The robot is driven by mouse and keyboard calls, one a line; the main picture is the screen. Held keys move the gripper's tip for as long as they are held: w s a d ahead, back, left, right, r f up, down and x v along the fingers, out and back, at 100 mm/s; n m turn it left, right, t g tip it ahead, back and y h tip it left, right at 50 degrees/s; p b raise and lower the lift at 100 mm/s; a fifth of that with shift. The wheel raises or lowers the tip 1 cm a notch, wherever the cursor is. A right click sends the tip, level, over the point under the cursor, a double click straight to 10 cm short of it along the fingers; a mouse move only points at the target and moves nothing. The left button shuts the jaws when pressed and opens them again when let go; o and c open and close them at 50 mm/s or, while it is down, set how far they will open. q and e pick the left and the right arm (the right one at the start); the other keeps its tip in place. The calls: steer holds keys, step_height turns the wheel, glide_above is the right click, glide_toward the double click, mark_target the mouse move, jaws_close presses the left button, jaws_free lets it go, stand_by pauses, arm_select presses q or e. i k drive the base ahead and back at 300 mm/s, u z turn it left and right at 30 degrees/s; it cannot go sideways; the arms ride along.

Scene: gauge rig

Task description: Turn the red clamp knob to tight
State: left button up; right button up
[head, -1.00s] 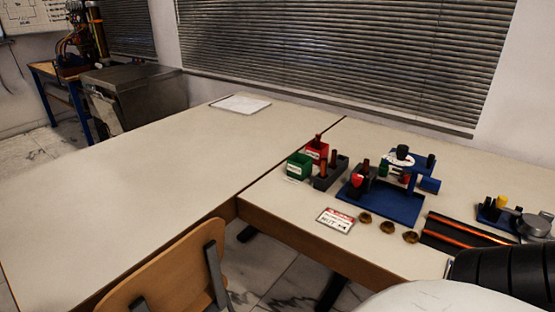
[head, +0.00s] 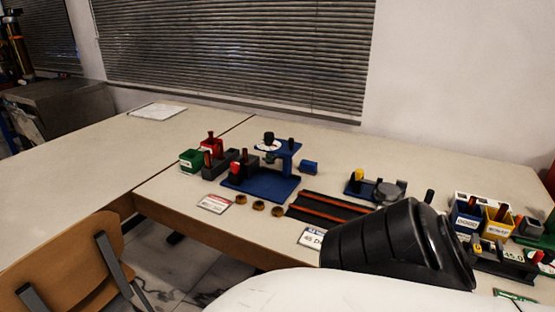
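The blue gauge rig (head: 262,187) stands on the table in the middle of the head view, with a dial on its raised arm. A small red knob-like part (head: 234,169) shows at the rig's left end; it is too small to tell how far it is turned. A yellow-topped part (head: 359,175) sits on a second blue fixture to the right, beside a grey round piece. My arm, white with a black ribbed section, fills the lower right. Neither of my grippers is in view.
A green bin (head: 190,160) and a red bin (head: 212,147) stand left of the rig. A black tray with orange rods (head: 330,208) lies right. A wooden chair (head: 70,265) stands front left.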

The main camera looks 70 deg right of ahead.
mark_target(235, 165)
steer(key=k, duration=0.35)
steer(key=z, duration=1.05)
